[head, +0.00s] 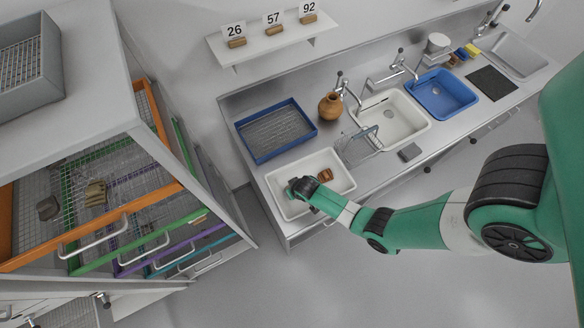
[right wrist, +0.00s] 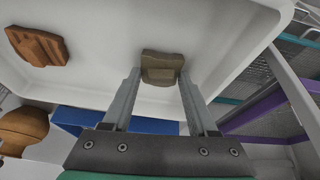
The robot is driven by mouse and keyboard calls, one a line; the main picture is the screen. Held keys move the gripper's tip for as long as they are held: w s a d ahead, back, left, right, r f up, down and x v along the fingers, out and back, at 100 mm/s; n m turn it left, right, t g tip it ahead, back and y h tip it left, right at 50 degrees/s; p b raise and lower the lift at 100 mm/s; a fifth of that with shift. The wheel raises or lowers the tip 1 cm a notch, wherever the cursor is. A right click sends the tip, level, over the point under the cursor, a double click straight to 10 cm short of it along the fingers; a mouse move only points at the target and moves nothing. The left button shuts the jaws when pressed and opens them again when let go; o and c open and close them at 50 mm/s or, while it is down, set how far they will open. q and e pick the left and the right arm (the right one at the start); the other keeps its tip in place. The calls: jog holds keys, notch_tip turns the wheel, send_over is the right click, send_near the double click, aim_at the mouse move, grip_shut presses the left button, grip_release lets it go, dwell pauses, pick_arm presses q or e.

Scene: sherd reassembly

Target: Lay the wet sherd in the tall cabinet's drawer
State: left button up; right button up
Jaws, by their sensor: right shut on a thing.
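My right gripper (head: 298,189) is at the white tray (head: 345,189) on the counter. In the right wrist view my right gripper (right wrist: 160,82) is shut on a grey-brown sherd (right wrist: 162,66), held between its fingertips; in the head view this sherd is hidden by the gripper. I cannot tell from its surface whether it is wet. The tall cabinet (head: 95,115) stands at the left. Its top drawer with an orange frame (head: 115,213) is pulled out and holds a dark sherd (head: 48,208) and a tan sherd (head: 95,193). My left gripper is not in view.
A reddish sherd (head: 325,175) lies in the tray, also in the right wrist view (right wrist: 37,46). Green and purple drawers (head: 180,243) lie below the orange one. A blue tray (head: 276,131), round jar (head: 330,106) and wire rack (head: 362,146) stand nearby. Open floor separates counter and cabinet.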

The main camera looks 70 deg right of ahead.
notch_tip(320, 180, up, 4)
jog(key=p, duration=0.4)
jog(key=shift+r, duration=0.15)
jog(key=s+a+r+p, duration=0.6)
jog(key=s+r+p, duration=0.2)
jog(key=s, duration=0.4)
jog(key=shift+a+r, duration=0.35)
jog(key=shift+a, duration=0.05)
jog(key=shift+s, duration=0.1)
